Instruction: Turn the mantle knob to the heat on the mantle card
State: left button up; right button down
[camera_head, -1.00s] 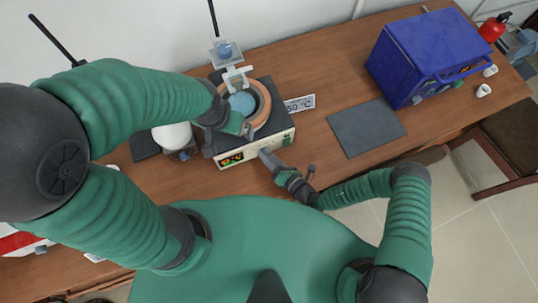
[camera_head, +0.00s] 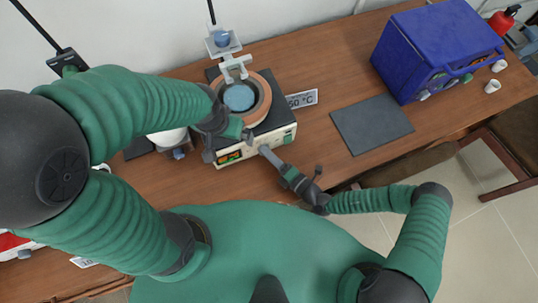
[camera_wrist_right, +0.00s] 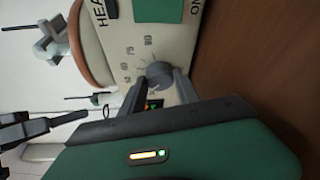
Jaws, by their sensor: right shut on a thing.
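The heating mantle (camera_head: 270,140) stands on the bench with a flask (camera_head: 240,97) in its round well. Its front panel shows a lit display (camera_head: 230,158). In the right wrist view the mantle knob (camera_wrist_right: 160,73) is a grey dial with printed numbers around it. My right gripper (camera_head: 264,150) is at the front panel; in the wrist view its fingers (camera_wrist_right: 160,88) are shut on the knob.
A dark mat (camera_head: 371,124) lies right of the mantle. A blue furnace (camera_head: 437,50) stands at the back right, with small white cups (camera_head: 492,86) beside it. A clamp (camera_head: 236,66) on a stand is above the flask. Bare bench lies between mantle and mat.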

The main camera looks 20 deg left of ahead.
jog(key=c, duration=1.2)
grip_release()
jog(key=shift+d+f, duration=0.1)
jog(key=shift+f, duration=0.05)
jog(key=o, duration=0.3)
jog(key=shift+w, duration=0.1)
jog(key=b+v, duration=0.2)
jog(key=v, duration=1.4)
jog(key=shift+d, duration=0.3)
jog(key=shift+s+d, duration=0.1)
jog(key=shift+s, duration=0.15)
